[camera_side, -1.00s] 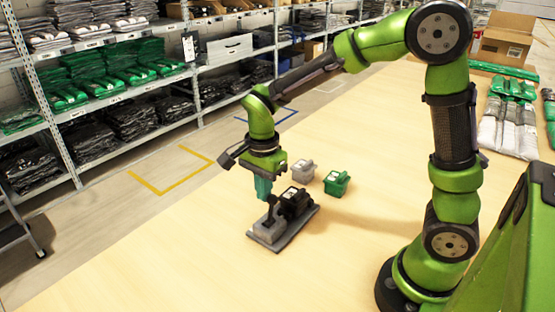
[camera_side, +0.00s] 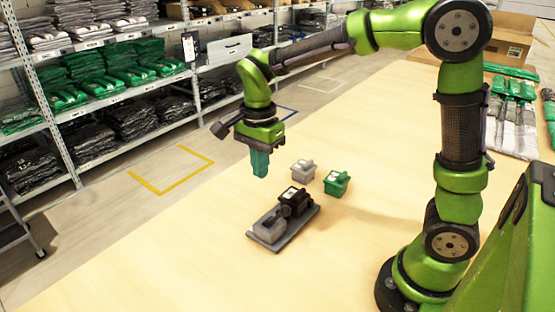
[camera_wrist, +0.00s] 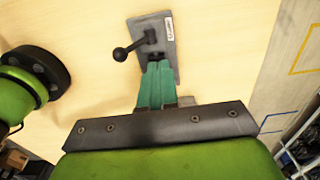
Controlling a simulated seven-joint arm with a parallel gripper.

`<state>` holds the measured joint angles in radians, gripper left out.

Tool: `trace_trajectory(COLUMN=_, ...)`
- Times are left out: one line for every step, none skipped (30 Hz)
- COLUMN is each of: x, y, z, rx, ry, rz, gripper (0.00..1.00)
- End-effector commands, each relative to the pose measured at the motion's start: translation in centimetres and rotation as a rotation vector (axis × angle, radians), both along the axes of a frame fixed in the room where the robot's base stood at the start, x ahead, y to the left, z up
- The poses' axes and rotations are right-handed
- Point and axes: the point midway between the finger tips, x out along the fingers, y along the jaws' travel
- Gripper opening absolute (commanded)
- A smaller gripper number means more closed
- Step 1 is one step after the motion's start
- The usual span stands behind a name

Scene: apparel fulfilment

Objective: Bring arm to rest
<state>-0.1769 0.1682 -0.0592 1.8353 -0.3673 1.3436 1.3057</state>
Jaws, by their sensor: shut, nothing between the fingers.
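My gripper (camera_side: 260,163) has teal fingers that are shut and empty. It hangs in the air above the wooden table, behind and above a grey tray. In the wrist view the shut fingers (camera_wrist: 157,84) point toward the tray and hide part of it. The grey tray (camera_side: 282,236) lies flat on the table. The tray also shows in the wrist view (camera_wrist: 166,24), with a dark lever and knob (camera_wrist: 121,54).
A small grey item (camera_side: 303,169) and a green item (camera_side: 337,183) stand on the table (camera_side: 200,250) beyond the tray. Folded garments (camera_side: 510,120) lie at the back right. Shelves of clothing (camera_side: 110,80) stand at the left. The table's front left is clear.

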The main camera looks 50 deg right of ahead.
Motion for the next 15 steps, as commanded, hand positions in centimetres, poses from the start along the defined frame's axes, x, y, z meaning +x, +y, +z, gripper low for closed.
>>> trace_trajectory(x=0.12, y=-0.02, z=0.33, rx=0.0, ry=-0.002, rz=0.0, gripper=0.0)
trace_trajectory(x=0.14, y=-0.02, z=0.44, rx=0.0, ry=-0.001, rz=-0.001, gripper=0.0)
trace_trajectory(x=0.14, y=-0.02, z=0.52, rx=-0.001, ry=0.0, rz=-0.001, gripper=0.0)
trace_trajectory(x=0.14, y=-0.02, z=0.55, rx=-0.001, ry=0.0, rz=-0.001, gripper=0.0)
trace_trajectory(x=0.14, y=-0.03, z=0.56, rx=-0.001, ry=0.0, rz=-0.001, gripper=0.0)
trace_trajectory(x=0.14, y=-0.02, z=0.55, rx=-0.001, ry=0.0, rz=-0.001, gripper=0.0)
trace_trajectory(x=0.14, y=-0.02, z=0.55, rx=-0.001, ry=0.0, rz=-0.001, gripper=0.0)
trace_trajectory(x=0.14, y=-0.03, z=0.54, rx=-0.001, ry=0.0, rz=-0.001, gripper=0.0)
trace_trajectory(x=0.14, y=-0.02, z=0.54, rx=-0.001, ry=0.0, rz=-0.001, gripper=0.0)
trace_trajectory(x=0.14, y=-0.02, z=0.53, rx=-0.001, ry=0.0, rz=-0.001, gripper=0.0)
trace_trajectory(x=0.14, y=-0.02, z=0.53, rx=-0.001, ry=0.0, rz=0.001, gripper=0.0)
trace_trajectory(x=0.14, y=-0.02, z=0.53, rx=-0.001, ry=0.0, rz=0.01, gripper=0.0)
trace_trajectory(x=0.17, y=-0.03, z=0.52, rx=-0.001, ry=-0.001, rz=0.025, gripper=0.0)
trace_trajectory(x=0.24, y=-0.03, z=0.52, rx=-0.001, ry=-0.005, rz=0.046, gripper=0.0)
trace_trajectory(x=0.36, y=-0.01, z=0.48, rx=0.0, ry=-0.012, rz=0.086, gripper=0.0)
